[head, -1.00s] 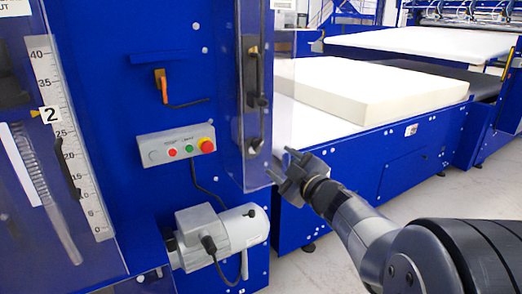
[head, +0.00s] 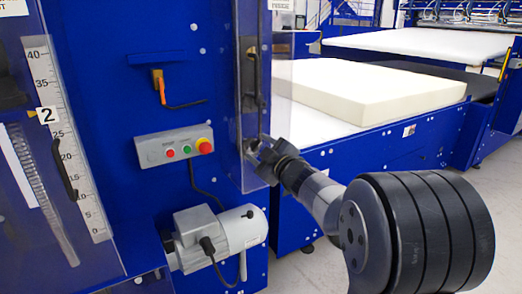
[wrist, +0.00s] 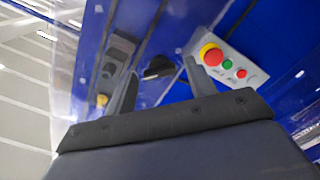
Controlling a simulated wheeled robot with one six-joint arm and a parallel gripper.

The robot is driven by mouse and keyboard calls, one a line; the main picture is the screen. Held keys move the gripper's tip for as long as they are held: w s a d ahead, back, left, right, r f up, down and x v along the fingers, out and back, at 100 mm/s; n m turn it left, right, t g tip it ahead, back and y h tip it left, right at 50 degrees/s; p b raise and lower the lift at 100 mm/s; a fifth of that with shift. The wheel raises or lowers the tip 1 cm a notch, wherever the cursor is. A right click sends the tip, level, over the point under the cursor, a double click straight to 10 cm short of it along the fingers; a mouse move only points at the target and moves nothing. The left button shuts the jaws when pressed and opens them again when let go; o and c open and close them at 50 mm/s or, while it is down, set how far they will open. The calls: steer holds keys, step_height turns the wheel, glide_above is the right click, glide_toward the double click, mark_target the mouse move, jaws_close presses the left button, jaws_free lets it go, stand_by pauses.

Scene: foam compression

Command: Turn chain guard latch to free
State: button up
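The chain guard is a clear panel (head: 240,85) on the front edge of the blue machine. A small dark latch low on this guard is largely hidden behind my gripper in the head view; in the wrist view a dark latch piece (wrist: 158,68) shows between the fingers. My gripper (head: 258,152) is at the lower part of the guard, with its fingers apart. In the wrist view my gripper (wrist: 162,85) is open, with one finger on each side of the latch. I cannot tell whether either finger touches it.
A black handle (head: 250,75) is above the latch on the guard. A control box (head: 175,147) with red and green buttons is to the left, and a grey motor (head: 222,232) is below. A cream foam block (head: 385,88) lies on the white table at the right.

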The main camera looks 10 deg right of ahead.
steer(key=c, duration=0.9)
steer(key=shift+o, duration=0.2)
steer(key=shift+m+p, duration=0.4)
steer(key=shift+p, duration=0.1)
steer(key=shift+r+m+p, duration=0.15)
steer(key=shift+m+p, duration=0.45)
steer(key=shift+p, duration=0.1)
steer(key=shift+m+p, duration=1.15)
steer(key=shift+m, duration=0.05)
steer(key=shift+m+p, duration=1.6)
steer(key=shift+m, duration=0.7)
steer(key=shift+f, duration=0.2)
steer(key=o, duration=1)
